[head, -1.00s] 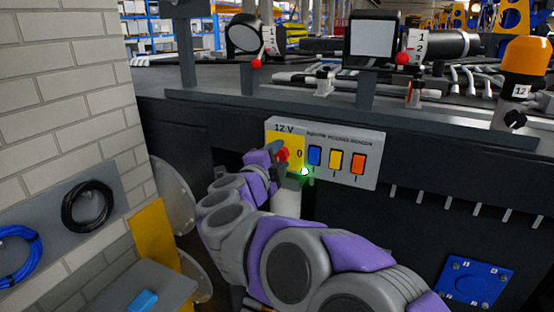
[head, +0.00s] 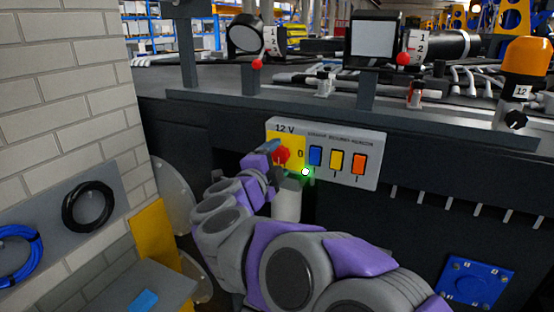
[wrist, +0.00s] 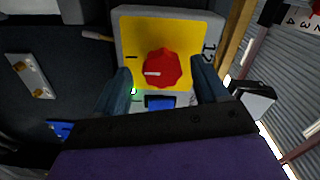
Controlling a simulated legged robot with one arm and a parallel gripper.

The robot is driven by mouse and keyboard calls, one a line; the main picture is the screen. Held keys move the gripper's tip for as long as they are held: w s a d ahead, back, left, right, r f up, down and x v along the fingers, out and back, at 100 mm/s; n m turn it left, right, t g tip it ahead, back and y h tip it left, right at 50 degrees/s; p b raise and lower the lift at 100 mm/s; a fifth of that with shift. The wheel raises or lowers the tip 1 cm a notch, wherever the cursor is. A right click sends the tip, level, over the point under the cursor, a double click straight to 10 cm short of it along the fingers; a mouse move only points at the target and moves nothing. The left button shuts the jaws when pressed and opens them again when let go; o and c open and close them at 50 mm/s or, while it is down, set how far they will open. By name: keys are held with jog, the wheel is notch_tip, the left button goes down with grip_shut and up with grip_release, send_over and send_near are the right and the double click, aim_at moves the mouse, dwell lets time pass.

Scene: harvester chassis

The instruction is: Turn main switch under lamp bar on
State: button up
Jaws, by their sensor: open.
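The 12 V panel (head: 370,144) is on the dark chassis side below the lamp bar. Its yellow plate carries the red main switch knob (head: 281,157), partly hidden by my gripper (head: 275,158) in the head view. In the wrist view, the knob (wrist: 166,62) lies between and just beyond the two fingertips of my open gripper (wrist: 162,84), with a visible gap at each side. Contact cannot be told.
Blue (head: 315,156), yellow (head: 336,160) and orange (head: 358,164) switches sit right of the knob. A small green light (head: 305,172) glows by the panel's lower edge. A brick wall (head: 70,80) stands left. Lamps and an orange beacon (head: 526,62) stand above.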

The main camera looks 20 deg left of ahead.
jog(key=s+a, duration=0.1)
jog(key=s, duration=1.5)
jog(key=shift+a, duration=0.2)
jog(key=shift+w, duration=0.15)
